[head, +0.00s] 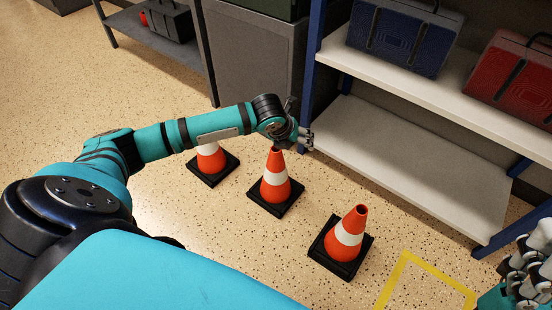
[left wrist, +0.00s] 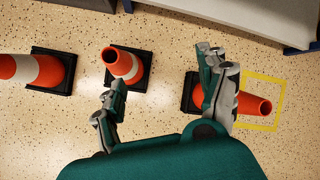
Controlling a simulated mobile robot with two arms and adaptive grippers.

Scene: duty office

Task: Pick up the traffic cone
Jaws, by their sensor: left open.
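Three orange traffic cones with white bands and black square bases stand upright on the floor. The left cone (head: 210,162) is partly hidden behind my left arm. The middle cone (head: 275,187) has its top close to my left gripper (head: 301,124), and the right cone (head: 346,240) stands clear. In the left wrist view the middle cone (left wrist: 122,66) shows beyond one finger, and the right cone (left wrist: 256,106) is partly covered by the other finger. My left gripper (left wrist: 163,72) is open, with only floor visible between its fingers. My right gripper (head: 531,262) is at the lower right edge.
A shelf unit (head: 415,165) with blue posts stands behind the cones, close to my left gripper. It bears a blue case (head: 403,38) and a red case (head: 511,80). A grey cabinet (head: 255,70) is at the back. A yellow floor outline (head: 432,268) encloses bare floor at right.

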